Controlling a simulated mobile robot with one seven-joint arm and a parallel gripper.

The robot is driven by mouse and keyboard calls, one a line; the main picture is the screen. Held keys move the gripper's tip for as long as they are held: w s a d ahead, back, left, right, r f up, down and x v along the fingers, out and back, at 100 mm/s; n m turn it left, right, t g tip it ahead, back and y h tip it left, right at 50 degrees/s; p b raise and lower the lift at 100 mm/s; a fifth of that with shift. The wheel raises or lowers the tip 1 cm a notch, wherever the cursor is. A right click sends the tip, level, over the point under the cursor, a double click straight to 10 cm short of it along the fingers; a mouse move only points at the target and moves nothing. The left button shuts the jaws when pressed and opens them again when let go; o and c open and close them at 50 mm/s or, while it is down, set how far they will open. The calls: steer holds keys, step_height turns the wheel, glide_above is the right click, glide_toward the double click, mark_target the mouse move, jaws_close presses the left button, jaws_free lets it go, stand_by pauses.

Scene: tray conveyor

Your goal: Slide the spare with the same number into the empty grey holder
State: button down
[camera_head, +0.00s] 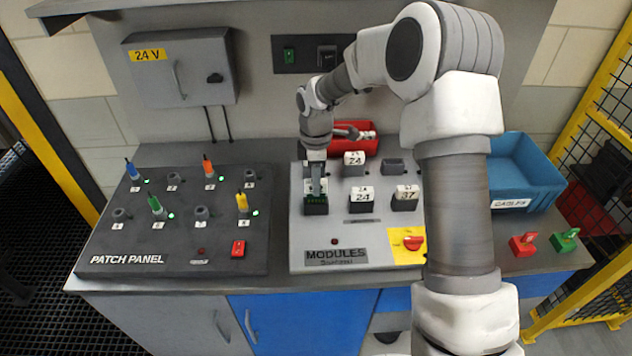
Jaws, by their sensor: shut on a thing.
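My gripper (316,184) points down at the front left of the modules board (335,228). It is shut on a white-topped module (311,188); the jaws cover its number. The module is at a black base with green marks (316,206); I cannot tell whether it is seated there or just above. Beside it in the front row stand a module marked 24 (362,196) and one that seems to read 37 (405,194). In the back row a module marked 24 (354,159) stands left of an empty grey holder (394,167).
A red bin (362,143) stands behind the board and a blue crate (525,165) at the right. A red knob on a yellow plate (408,243) is at the board's front right. The patch panel (170,240) with several upright plugs lies to the left. My arm hides part of the right side.

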steer(key=shift+r+p, duration=0.45)
steer(key=shift+r, duration=0.25)
steer(key=shift+r, duration=0.25)
steer(key=shift+r+p, duration=1.55)
steer(key=shift+r, duration=0.4)
